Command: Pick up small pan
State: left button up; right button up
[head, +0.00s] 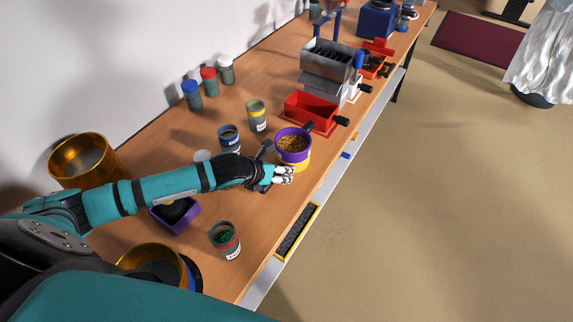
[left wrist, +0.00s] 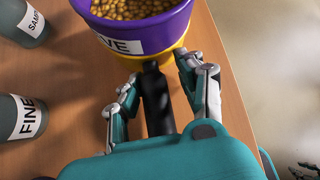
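A purple round container (head: 294,137) full of yellow-brown granules sits on a yellow pan (head: 299,166) on the bench. In the left wrist view the purple container (left wrist: 160,32) bears a white label ending in "VE", and a strip of the yellow pan (left wrist: 135,62) shows below it. A black handle (left wrist: 157,100) points from there toward my left gripper (left wrist: 157,78). The gripper's fingers are apart, one on each side of the handle, with gaps visible. The gripper also shows in the head view (head: 284,175), close to the pan's near side. My right gripper is out of view.
A red tray (head: 312,112) stands just behind the purple container. Labelled jars (head: 257,115) stand to its left, and a jar with green contents (head: 224,240) is nearer. The bench's front edge lies close on the right, with a black-and-yellow strip (head: 297,231).

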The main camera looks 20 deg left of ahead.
aim_at(286, 163)
pick_arm(q)
grip_shut()
jog(key=shift+r, duration=0.1)
jog(key=shift+w, duration=0.1)
jog(key=shift+r, duration=1.75)
jog(key=w+d+r+b, duration=0.1)
jog(key=w+d+b, duration=0.2)
jog(key=d, duration=1.2)
jog(key=shift+w+r, duration=0.2)
jog(key=shift+w, duration=0.65)
jog(key=shift+d, duration=0.1)
